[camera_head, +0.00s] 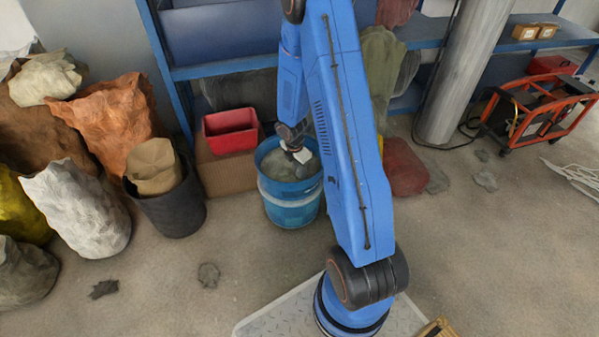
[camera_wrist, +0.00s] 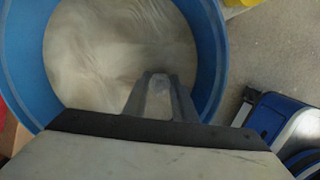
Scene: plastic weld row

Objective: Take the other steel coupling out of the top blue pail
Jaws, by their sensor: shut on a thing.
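The blue pail (camera_head: 291,214) stands on the floor left of my arm, with a pale band around its side. I cannot tell clearly whether another pail is nested under it. In the wrist view its blue rim (camera_wrist: 213,55) circles a pale, creased inside. My gripper (camera_head: 303,156) is inside the pail's mouth. In the wrist view my gripper (camera_wrist: 160,80) points down into the pail near its wall, with its fingers close together on a small grey piece. That piece, the steel coupling, is mostly hidden by the fingers. No other coupling can be made out.
A red bin (camera_head: 230,131) sits on a cardboard box (camera_head: 226,174) left of the pail. A dark bucket (camera_head: 172,205) and several sacks (camera_head: 78,205) stand farther left. Blue shelving rises behind. The front-left floor is mostly clear.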

